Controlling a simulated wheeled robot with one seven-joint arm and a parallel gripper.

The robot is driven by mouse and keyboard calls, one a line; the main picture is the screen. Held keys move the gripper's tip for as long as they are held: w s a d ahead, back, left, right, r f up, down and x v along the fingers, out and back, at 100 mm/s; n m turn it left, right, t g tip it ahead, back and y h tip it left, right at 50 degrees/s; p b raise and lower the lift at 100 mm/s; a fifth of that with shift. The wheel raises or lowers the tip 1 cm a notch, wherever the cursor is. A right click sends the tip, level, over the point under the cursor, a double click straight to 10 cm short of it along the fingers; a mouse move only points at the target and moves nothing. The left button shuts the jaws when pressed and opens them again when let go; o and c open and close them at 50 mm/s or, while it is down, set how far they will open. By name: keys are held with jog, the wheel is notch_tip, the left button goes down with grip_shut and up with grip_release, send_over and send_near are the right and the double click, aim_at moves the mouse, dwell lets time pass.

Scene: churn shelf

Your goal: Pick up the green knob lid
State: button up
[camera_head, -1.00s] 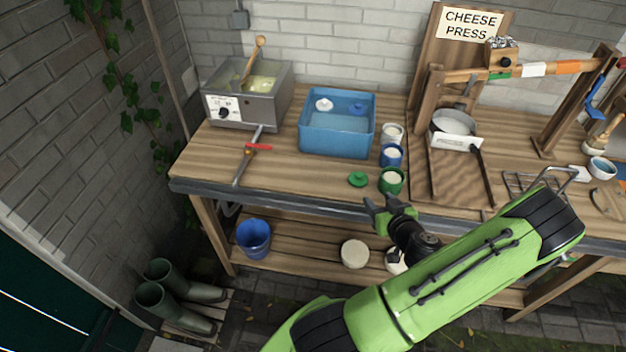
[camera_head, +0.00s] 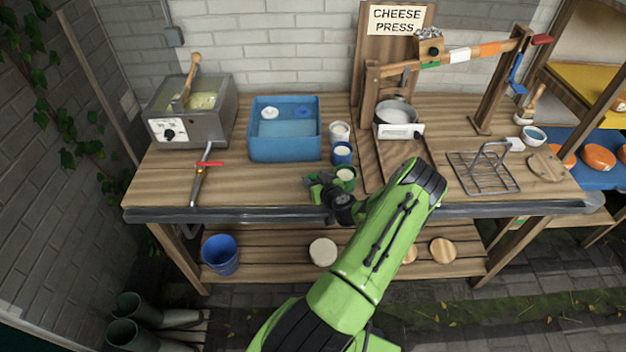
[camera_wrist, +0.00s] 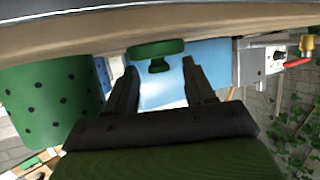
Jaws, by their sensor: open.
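The green knob lid (camera_wrist: 155,47) shows in the wrist view, which is upside down, with its knob pointing down in the picture. It lies on the table top. My gripper (camera_wrist: 158,75) is open, and the lid's knob appears between its two fingertips, with nothing held. In the head view my gripper (camera_head: 318,186) is over the table's front edge, left of the green pot (camera_head: 345,177), and largely hides the lid. The green pot, dark-dotted, also shows close beside my gripper in the wrist view (camera_wrist: 50,100).
A blue pot (camera_head: 342,153) and a white pot (camera_head: 339,132) stand behind the green pot. A blue basin (camera_head: 285,149) is behind my gripper. The cheese press (camera_head: 385,95) stands at right. Bare table lies left of my gripper.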

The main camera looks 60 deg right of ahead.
grip_shut()
dwell(0.3)
